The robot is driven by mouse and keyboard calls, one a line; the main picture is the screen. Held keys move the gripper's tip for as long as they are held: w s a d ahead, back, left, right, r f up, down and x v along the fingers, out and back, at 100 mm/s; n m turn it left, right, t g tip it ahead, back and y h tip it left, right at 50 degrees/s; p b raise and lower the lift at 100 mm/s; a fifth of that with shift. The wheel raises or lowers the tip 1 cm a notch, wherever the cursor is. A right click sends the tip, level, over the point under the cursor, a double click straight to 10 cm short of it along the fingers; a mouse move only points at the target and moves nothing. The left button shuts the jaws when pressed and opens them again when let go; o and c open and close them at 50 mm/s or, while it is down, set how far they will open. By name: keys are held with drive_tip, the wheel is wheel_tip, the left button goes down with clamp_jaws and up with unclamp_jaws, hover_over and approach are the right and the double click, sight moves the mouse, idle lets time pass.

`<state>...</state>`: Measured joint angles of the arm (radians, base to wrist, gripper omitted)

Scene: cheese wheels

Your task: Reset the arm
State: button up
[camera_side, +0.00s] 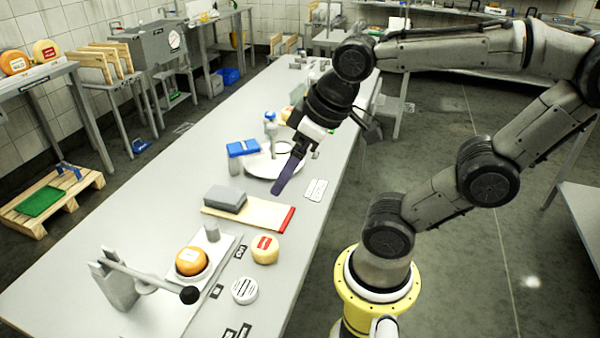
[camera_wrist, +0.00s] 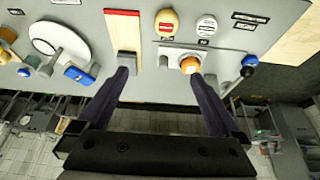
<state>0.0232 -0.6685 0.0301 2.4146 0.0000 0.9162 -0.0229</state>
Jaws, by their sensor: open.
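My gripper (camera_side: 287,178) hangs above the table near the round white plate, apart from the table top. In the wrist view its two dark fingers (camera_wrist: 160,78) stand wide apart with nothing held between them. An orange cheese wheel (camera_side: 191,261) sits on the lever device at the near end; it also shows in the wrist view (camera_wrist: 190,65), close to the right fingertip in the picture. A pale yellow wheel with a red label (camera_side: 265,250) and a white wheel (camera_side: 244,290) lie beside the device.
A board with a red end (camera_side: 268,213) carries a grey block (camera_side: 225,199). Beyond it are the round white plate (camera_side: 258,170) and a blue-topped item (camera_side: 242,148). The lever's black knob (camera_side: 189,295) sticks out over the table. A pallet (camera_side: 50,200) lies on the floor at left.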

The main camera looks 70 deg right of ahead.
drive_tip(key=shift+s+a+f, duration=0.1)
drive_tip(key=shift+s+f, duration=0.15)
drive_tip(key=shift+s, duration=0.25)
drive_tip(key=shift+s+a+f, duration=0.1)
drive_tip(key=shift+s+f, duration=0.1)
drive_tip(key=shift+s, duration=0.3)
